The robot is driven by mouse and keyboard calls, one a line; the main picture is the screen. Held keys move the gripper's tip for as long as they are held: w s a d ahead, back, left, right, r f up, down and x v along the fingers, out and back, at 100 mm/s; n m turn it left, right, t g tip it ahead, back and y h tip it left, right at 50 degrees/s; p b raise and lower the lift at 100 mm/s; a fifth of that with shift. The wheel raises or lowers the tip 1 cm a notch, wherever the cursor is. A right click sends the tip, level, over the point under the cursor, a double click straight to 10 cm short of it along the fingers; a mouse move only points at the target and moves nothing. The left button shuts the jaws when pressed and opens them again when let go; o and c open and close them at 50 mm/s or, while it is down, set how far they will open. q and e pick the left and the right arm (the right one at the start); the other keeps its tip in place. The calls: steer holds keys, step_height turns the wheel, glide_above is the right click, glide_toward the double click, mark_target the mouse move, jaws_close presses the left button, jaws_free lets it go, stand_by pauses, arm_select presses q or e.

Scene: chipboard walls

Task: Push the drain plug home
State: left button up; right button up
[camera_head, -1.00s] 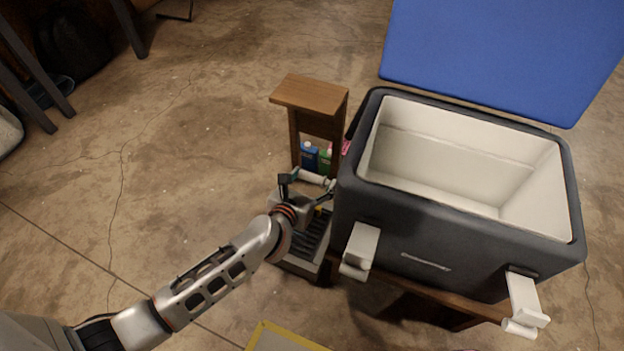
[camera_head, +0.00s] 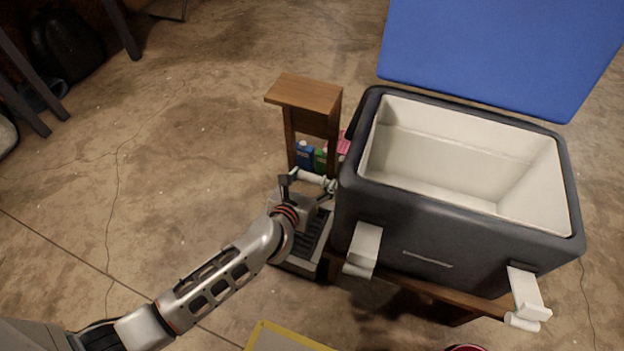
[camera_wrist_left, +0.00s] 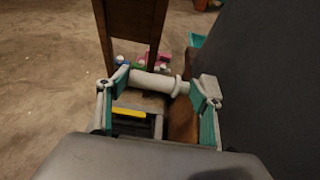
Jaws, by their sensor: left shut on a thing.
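The drain plug (camera_head: 309,178) is a short white cylinder with a collar near its right end. My left gripper (camera_head: 307,185) is shut on it, one finger at each end, beside the left side of the cooler (camera_head: 420,245). The wrist view shows the plug (camera_wrist_left: 155,83) lying roughly crosswise between the teal-padded fingers (camera_wrist_left: 164,86). The dark cooler wall (camera_wrist_left: 265,80) is just right of the right finger. The drain hole is not visible, and I cannot tell whether the plug touches the cooler. My right gripper is not in view.
The cooler is open and empty inside, its blue lid (camera_head: 500,50) behind it, white latches (camera_head: 364,248) hanging in front. It sits on a wooden bench (camera_head: 430,290). A wooden stand (camera_head: 305,92), small cartons (camera_head: 305,157) and a grey grilled box (camera_head: 310,240) are close by.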

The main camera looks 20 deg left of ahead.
arm_select(q)
steer(key=shift+f, duration=0.15)
stand_by(0.4)
steer(key=shift+s+d, duration=0.1)
steer(key=shift+d, duration=0.35)
steer(key=shift+d, duration=0.55)
steer(key=shift+a+r+p, duration=0.25)
steer(key=shift+r+p, duration=0.05)
stand_by(0.7)
steer(key=shift+f, duration=0.1)
steer(key=shift+d, duration=0.35)
stand_by(0.5)
